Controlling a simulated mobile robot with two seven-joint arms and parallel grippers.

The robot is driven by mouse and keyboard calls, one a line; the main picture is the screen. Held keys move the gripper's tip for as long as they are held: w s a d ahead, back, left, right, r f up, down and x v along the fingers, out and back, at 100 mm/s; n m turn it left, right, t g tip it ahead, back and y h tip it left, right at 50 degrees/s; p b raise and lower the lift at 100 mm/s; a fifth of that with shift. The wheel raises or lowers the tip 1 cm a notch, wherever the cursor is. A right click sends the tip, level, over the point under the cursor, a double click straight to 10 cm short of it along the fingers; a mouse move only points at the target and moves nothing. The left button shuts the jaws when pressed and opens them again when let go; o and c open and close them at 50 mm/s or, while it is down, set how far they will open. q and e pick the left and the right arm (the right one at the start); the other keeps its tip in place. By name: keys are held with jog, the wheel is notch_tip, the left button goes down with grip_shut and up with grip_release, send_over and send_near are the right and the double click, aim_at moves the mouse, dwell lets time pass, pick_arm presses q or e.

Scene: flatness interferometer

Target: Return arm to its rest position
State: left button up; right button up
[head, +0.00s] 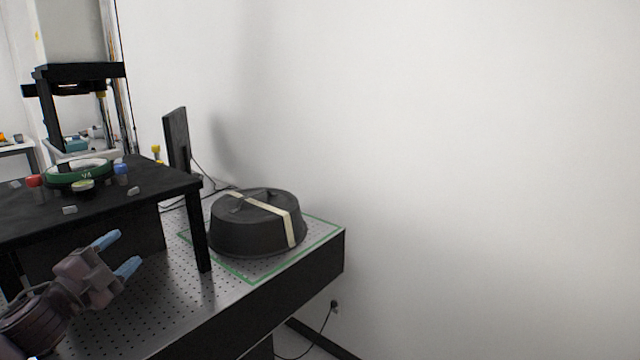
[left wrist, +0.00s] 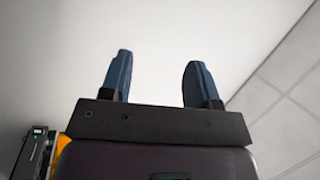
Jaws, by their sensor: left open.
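My left gripper (head: 122,254) comes in from the lower left in the head view. Its two blue fingers are apart with nothing between them. It is above the perforated metal table, in front of the black raised platform and left of the black round cover. In the left wrist view the open gripper (left wrist: 158,82) shows its fingers against a plain pale wall, holding nothing. My right gripper is in neither view.
The black round cover (head: 235,232) with a pale strap sits inside a green outline on the perforated table (head: 140,318). The black platform (head: 150,190) carries a green ring (head: 60,176) and small knobs. A black upright plate (head: 177,140) stands behind. White wall fills the right.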

pick_arm(q)
jog(key=s+d+f+n+g+y, duration=0.1)
jog(key=s+f+n+y, duration=0.3)
jog(key=f, duration=0.6)
jog(key=s+d+f+n+g+y, duration=0.15)
jog(key=s+f+n, duration=0.35)
jog(key=f, duration=0.5)
jog(key=s+d+f+n+g, duration=0.2)
jog(key=s+d+f+n, duration=0.1)
jog(key=s+f, duration=0.5)
jog(key=s+d+f+n+g+y, duration=0.1)
jog(key=s+d+f+n+g, duration=0.2)
jog(key=s+f, duration=0.6)
jog(key=shift+s+d+n, duration=0.45)
jog(key=shift+s+n, duration=0.45)
jog(key=shift+s, duration=0.25)
